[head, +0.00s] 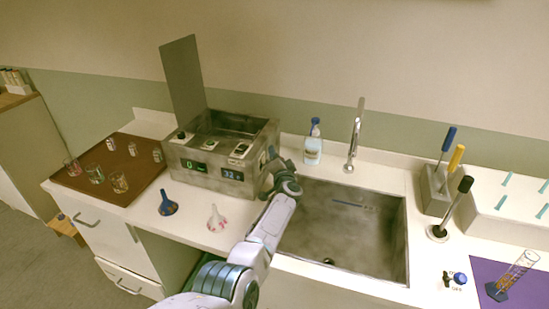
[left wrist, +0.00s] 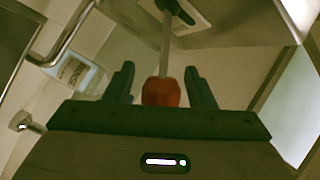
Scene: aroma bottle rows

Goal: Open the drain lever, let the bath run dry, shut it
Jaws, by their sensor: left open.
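The bath is a steel box (head: 212,185) on the counter left of the sink, with its lid (head: 184,78) raised and two displays on its front, one reading 0. In the left wrist view, a lever with a thin metal rod (left wrist: 165,45) and a red knob (left wrist: 161,92) runs from a dark pivot on a plate. My left gripper (head: 268,160) is at the bath's right side by the sink. Its open fingers (left wrist: 161,84) stand on either side of the red knob, with gaps visible. In the head view the gripper hides the lever. My right gripper is not in view.
The sink (head: 345,225) lies right of my left arm. A brown tray (head: 110,190) with glassware is at left. A black-knobbed lever (head: 455,205) is at right.

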